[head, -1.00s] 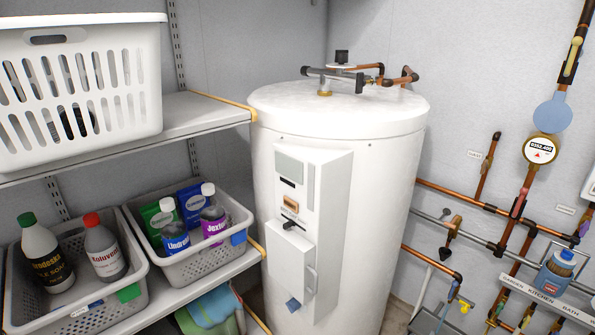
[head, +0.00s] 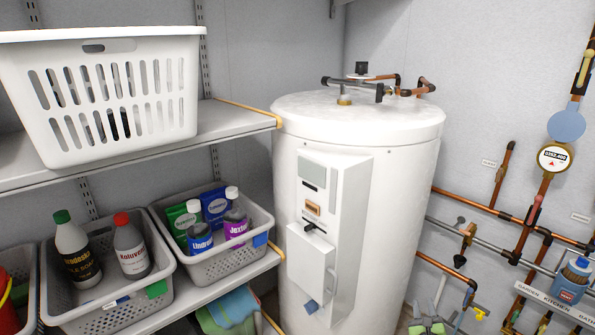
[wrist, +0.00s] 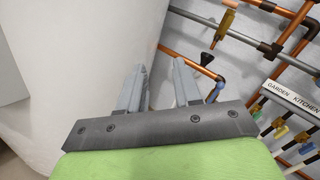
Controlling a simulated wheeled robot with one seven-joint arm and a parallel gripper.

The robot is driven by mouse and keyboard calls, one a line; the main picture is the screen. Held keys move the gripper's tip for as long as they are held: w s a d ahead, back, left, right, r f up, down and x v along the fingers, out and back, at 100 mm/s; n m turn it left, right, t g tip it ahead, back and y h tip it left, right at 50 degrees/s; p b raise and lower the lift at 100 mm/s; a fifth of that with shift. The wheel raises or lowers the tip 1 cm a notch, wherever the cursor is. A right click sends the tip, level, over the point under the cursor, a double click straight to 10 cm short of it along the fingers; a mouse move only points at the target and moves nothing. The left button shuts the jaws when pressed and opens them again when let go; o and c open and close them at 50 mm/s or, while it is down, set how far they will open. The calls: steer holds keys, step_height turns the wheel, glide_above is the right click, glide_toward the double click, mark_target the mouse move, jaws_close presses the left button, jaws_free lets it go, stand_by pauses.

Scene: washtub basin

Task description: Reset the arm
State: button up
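In the wrist view, my gripper (wrist: 160,66) has its two grey fingers spread apart. Nothing is between them, so it is open and empty. Behind the fingers are the white side of the water heater (wrist: 75,60) and the wall with copper pipes (wrist: 198,71). I cannot tell the distance from the fingertips to the heater or pipes. In the head view, a small grey and green shape (head: 428,327) at the bottom edge, right of the heater, may be my gripper. Most of my arm is out of the head view.
In the head view, the heater (head: 400,200) fills the middle. Shelves (head: 235,122) on the left hold a white basket (head: 110,148) and grey bins (head: 205,266) with bottles. Pipes, a gauge (head: 554,157) and a labelled valve row (head: 560,303) line the right wall.

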steer(key=w+a+r+n+g+y, duration=0.3)
steer(key=a+r+n+y, duration=0.6)
steer(key=a+r+n, duration=1.05)
steer(key=s+a+r+n+g+h, duration=0.1)
steer(key=s+a+r+n+g, duration=0.15)
steer(key=s+r, duration=0.35)
steer(key=s+a+r+n+g, duration=0.2)
steer(key=s+a+r+n, duration=0.15)
steer(key=s, duration=0.35)
steer(key=s+d+r+n+g+h+p, duration=0.15)
steer(key=s+n+g+h, duration=0.5)
steer(key=s, duration=2.55)
step_height(320, 180, up, 17)
steer(key=n+t+y+p, duration=0.1)
steer(key=t+y+p, duration=0.1)
steer(key=p, duration=1.4)
steer(key=shift+w+d+n+y, duration=0.25)
steer(key=shift+d+n+y, duration=0.05)
steer(key=shift+y, duration=0.15)
